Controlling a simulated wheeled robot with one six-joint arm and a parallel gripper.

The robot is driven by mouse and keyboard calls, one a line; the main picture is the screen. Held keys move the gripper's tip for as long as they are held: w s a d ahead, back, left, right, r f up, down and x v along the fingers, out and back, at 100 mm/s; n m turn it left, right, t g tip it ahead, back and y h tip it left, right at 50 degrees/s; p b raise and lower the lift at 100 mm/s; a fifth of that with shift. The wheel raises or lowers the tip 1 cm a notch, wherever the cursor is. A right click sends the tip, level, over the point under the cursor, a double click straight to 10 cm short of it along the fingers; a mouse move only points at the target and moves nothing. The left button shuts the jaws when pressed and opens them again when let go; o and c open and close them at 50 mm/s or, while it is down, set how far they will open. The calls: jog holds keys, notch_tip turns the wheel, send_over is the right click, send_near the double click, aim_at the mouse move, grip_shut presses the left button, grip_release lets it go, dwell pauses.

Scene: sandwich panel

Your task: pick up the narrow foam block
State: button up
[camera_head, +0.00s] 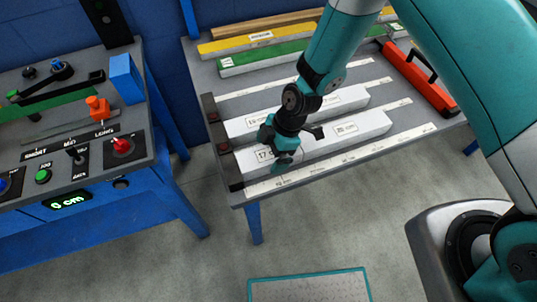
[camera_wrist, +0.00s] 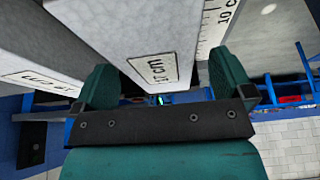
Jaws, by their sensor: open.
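Two white foam blocks lie side by side on the grey table. The front block (camera_head: 315,147) has a label that reads 17 cm; the block behind it (camera_head: 295,118) has a label I cannot read surely. I cannot tell by sight which is called narrow. My gripper (camera_head: 290,146) is open over the left part of the front block. In the wrist view, the 17 cm block (camera_wrist: 128,42) stands between the two spread fingers of my gripper (camera_wrist: 165,85), with small gaps showing. The other block (camera_wrist: 35,45) is outside the left finger.
A printed ruler strip (camera_head: 350,158) runs along the table's front edge. Green (camera_head: 262,62) and yellow (camera_head: 255,42) pieces lie at the back. A red tool with a black handle (camera_head: 418,78) lies right. A blue control bench (camera_head: 70,150) stands left, its display reading 0 cm.

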aim_at(269, 153)
jog(key=shift+p+x, duration=0.3)
jog(key=shift+x, duration=1.3)
jog(key=c, duration=1)
